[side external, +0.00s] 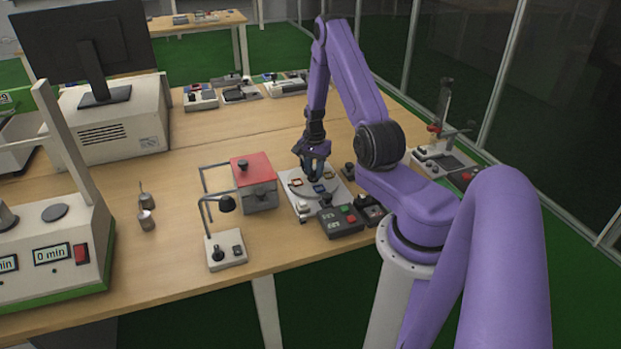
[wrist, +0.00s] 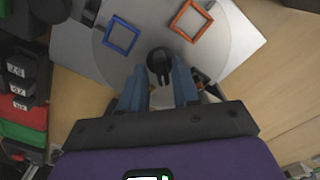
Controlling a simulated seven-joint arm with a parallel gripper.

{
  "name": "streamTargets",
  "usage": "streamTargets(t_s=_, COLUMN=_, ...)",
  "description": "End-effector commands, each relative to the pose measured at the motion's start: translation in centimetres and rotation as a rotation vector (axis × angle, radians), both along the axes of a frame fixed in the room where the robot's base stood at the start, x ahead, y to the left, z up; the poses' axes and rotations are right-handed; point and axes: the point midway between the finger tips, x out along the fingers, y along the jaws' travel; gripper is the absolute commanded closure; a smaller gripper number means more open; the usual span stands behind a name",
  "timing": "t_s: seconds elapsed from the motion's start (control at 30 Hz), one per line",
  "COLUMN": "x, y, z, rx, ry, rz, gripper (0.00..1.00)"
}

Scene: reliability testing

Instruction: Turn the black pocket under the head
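A grey round disc (side external: 303,192) sits on a white base plate; it also shows in the wrist view (wrist: 220,48). It carries a blue square pocket (wrist: 121,36) and an orange square pocket (wrist: 190,21). A black knob (wrist: 159,60) stands near the disc's middle. My gripper (wrist: 159,72) is over the disc, its two blue fingers apart on either side of the knob; I cannot tell whether they touch it. In the side view my gripper (side external: 314,174) points down at the disc. I cannot clearly make out the black pocket or the head; a dark part behind the right finger is mostly hidden.
A dark box with red and green buttons (side external: 342,221) stands close in front of the disc.

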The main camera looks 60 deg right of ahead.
Motion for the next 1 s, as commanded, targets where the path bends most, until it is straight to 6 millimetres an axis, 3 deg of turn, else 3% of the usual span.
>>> streamTargets(t_s=0.17, x=0.1, y=0.1, z=0.2, rx=0.0, ry=-0.001, rz=0.003, gripper=0.69)
streamTargets(t_s=0.73, x=0.2, y=0.1, z=4.0, rx=-0.001, ry=-0.001, rz=0.005, gripper=0.69)
streamTargets(t_s=1.0, x=0.1, y=0.2, z=4.5, rx=0.001, ry=0.0, rz=0.005, gripper=0.69)
